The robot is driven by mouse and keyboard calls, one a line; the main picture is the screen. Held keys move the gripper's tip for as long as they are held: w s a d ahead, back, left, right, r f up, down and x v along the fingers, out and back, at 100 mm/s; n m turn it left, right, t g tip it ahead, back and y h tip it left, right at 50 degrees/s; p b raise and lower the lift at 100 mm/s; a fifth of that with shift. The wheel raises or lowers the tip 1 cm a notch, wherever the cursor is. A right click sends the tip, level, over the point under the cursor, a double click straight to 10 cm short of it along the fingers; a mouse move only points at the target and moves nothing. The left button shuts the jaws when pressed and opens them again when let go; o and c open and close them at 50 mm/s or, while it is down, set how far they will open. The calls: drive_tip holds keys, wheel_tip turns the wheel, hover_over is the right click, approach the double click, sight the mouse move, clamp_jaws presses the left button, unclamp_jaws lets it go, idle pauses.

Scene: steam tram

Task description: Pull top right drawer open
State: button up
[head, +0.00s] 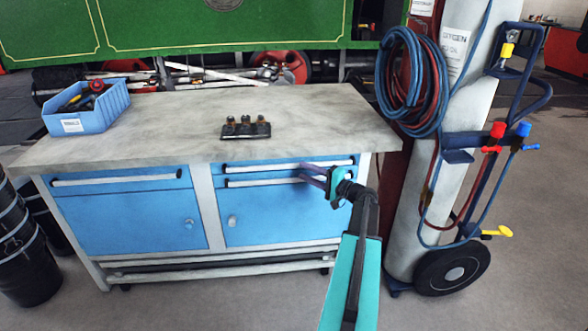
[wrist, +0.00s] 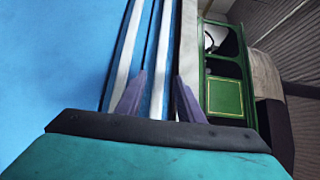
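The top right drawer (head: 262,163) is a shallow blue drawer under the worktop, with a long pale bar handle (head: 250,169). It looks shut. In the wrist view, turned on its side, this handle (wrist: 165,45) runs between my two fingertips. My gripper (head: 304,174) has purple fingers and is in front of the right-hand drawers; it also shows in the wrist view (wrist: 158,76). The fingers are apart, one on each side of the handle. I cannot tell whether they touch it. A second drawer handle (wrist: 127,45) lies outside the fingers.
The grey worktop (head: 180,120) carries a blue bin (head: 90,120) of tools and a dark block with small fittings (head: 246,128). A gas cylinder trolley (head: 455,200) stands close at right. Black buckets (head: 25,260) stand at left. Floor in front is clear.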

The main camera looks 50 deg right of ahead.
sight(294, 167)
drive_tip(key=shift+w+a, duration=0.15)
drive_tip(key=shift+w, duration=1.25)
drive_tip(key=shift+w+a, duration=0.1)
drive_tip(key=shift+w, duration=1.3)
clamp_jaws()
drive_tip(key=shift+a, duration=0.35)
